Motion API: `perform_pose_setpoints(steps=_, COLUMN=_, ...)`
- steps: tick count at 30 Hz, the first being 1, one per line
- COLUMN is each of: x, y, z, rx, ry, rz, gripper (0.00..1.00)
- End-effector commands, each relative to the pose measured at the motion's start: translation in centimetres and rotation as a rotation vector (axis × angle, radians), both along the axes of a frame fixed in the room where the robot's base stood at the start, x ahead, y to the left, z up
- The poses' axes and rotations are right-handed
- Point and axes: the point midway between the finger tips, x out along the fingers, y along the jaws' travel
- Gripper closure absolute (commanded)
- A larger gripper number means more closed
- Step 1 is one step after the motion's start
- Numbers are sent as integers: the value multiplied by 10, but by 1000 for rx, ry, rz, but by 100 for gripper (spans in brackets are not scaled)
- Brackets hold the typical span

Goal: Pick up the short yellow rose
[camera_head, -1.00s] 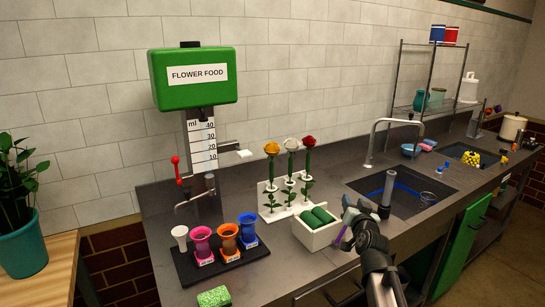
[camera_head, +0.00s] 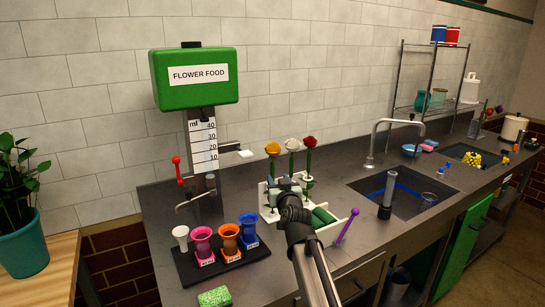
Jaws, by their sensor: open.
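The yellow rose (camera_head: 272,149) stands upright at the left of the white rack (camera_head: 263,190), and its bloom shows above my gripper. A white rose (camera_head: 292,144) stands in the middle and a red rose (camera_head: 310,142) at the right of the same rack. My gripper (camera_head: 277,184) is open, in front of the rack and below the yellow bloom. It and my arm hide the yellow rose's lower stem and much of the rack. I cannot tell whether the stem is between the fingers.
A white box (camera_head: 335,233) with green rolls and a purple-handled tool (camera_head: 348,225) is just right of my arm. A black tray (camera_head: 190,277) with several coloured cups is at the left. The green flower food dispenser (camera_head: 193,95) rises behind. A sink (camera_head: 405,190) lies right.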

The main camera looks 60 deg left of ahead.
Motion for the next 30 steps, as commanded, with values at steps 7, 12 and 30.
perform_pose_setpoints(steps=7, x=14, y=43, z=0, rx=-1, ry=1, rz=0, gripper=55)
perform_pose_setpoints(steps=12, x=17, y=51, z=-1, rx=0, ry=1, rz=0, gripper=55)
perform_pose_setpoints(steps=30, x=32, y=99, z=-6, rx=0, ry=1, rz=-1, gripper=55)
